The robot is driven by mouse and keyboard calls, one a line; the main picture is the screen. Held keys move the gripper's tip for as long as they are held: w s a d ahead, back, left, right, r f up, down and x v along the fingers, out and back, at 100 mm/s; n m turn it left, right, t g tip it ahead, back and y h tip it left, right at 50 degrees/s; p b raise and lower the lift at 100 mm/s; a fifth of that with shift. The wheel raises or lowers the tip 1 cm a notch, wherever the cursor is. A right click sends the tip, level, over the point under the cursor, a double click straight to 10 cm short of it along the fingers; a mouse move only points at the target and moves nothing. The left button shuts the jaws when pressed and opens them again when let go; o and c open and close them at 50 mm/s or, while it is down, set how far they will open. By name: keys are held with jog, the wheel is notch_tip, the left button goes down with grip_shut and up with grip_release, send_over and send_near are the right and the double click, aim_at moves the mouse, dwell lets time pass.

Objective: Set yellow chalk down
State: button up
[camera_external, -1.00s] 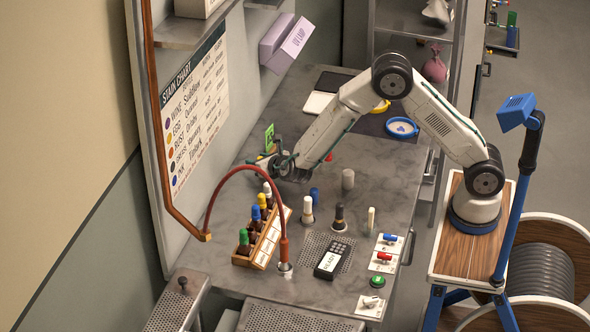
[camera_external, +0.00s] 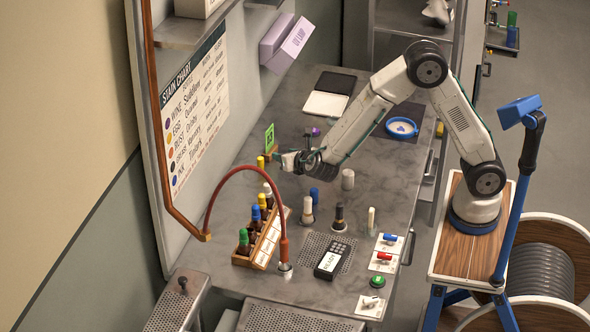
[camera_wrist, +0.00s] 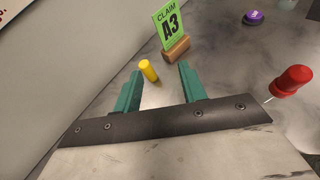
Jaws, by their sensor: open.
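The yellow chalk (camera_external: 261,162) is a short yellow cylinder standing upright on the grey table, just in front of the green claim card. It also shows in the wrist view (camera_wrist: 149,71), beyond the tips and roughly between the two green fingers. My gripper (camera_external: 284,161) is to the right of the chalk in the external view and looks apart from it. In the wrist view my gripper (camera_wrist: 158,80) has its fingers spread with nothing between them.
The claim card A3 (camera_wrist: 169,27) stands in a wooden block close behind the chalk. A red-topped item (camera_wrist: 292,80) and a purple disc (camera_wrist: 253,17) lie to the right. The bottle rack (camera_external: 262,247) stands nearer the front, beside the wall panel.

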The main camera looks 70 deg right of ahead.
jog(key=s+d+r+m+g, duration=0.2)
jog(key=s+d+r+m, duration=0.25)
jog(key=s, duration=0.25)
jog(key=s+d+r+m+g, duration=0.3)
jog(key=s+m, duration=0.3)
jog(key=s, duration=0.1)
jog(key=s+d+r+m+g, duration=0.2)
jog(key=s+d+r+m, duration=0.25)
jog(key=s, duration=0.25)
jog(key=s+a+m+y, duration=0.2)
jog(key=s+m+y, duration=0.1)
jog(key=s, duration=0.4)
jog(key=s+a+m+g+y, duration=0.1)
jog(key=s+a+m+y, duration=0.2)
jog(key=s, duration=0.4)
jog(key=s+a+m+y, duration=0.2)
jog(key=s+a+m, duration=0.1)
jog(key=s+m, duration=0.2)
jog(key=shift+s+r+m+g+y, duration=0.3)
jog(key=shift+s+r+g+y, duration=0.1)
jog(key=shift+s, duration=0.7)
